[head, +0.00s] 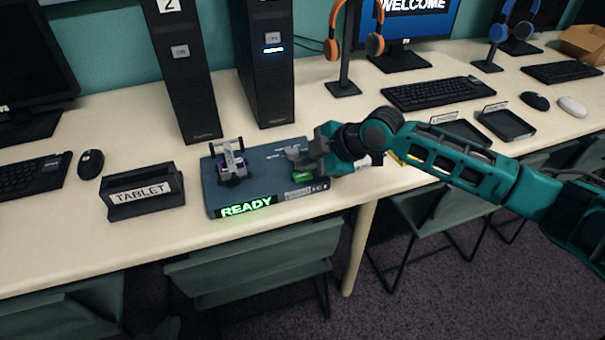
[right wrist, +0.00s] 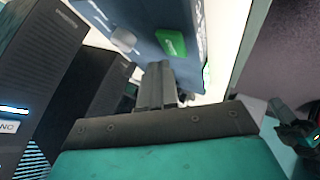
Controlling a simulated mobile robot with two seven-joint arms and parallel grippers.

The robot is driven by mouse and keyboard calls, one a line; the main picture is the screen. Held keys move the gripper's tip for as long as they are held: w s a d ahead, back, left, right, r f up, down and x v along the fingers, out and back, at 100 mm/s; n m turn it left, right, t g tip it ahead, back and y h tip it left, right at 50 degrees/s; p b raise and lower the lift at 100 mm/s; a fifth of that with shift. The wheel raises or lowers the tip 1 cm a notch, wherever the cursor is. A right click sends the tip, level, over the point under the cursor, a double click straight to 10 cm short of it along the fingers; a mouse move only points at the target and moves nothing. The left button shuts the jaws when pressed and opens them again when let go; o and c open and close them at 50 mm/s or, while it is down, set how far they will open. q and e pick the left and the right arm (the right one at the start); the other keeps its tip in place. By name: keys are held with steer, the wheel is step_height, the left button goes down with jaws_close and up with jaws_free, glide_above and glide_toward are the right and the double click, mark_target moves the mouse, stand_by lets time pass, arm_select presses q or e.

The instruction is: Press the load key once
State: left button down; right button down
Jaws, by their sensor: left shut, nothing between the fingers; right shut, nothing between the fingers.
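A dark blue-grey device (head: 262,165) lies on the table, with a green lit READY display (head: 246,206) on its front edge. A green key (head: 303,177) is on its right part; the key also shows in the right wrist view (right wrist: 171,43). I cannot read which key is the load key. A grey knob-like part (right wrist: 123,38) is beside the green key. My right gripper (head: 303,160) is shut and empty over the device's right part, close to the green key. In the right wrist view its fingertips (right wrist: 158,66) appear apart from the key. My left gripper is not clearly in view.
A small purple and grey model (head: 231,162) stands on the device's left part. Two black towers (head: 185,75) stand behind. A headphone stand (head: 345,60), keyboard (head: 438,93) and black trays (head: 507,122) are further right.

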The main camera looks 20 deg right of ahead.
stand_by(0.4)
steer(key=shift+f, duration=0.45)
steer(key=shift+f, duration=0.4)
stand_by(0.5)
steer(key=shift+r, duration=0.1)
steer(key=shift+r+p, duration=0.75)
steer(key=shift+r, duration=0.05)
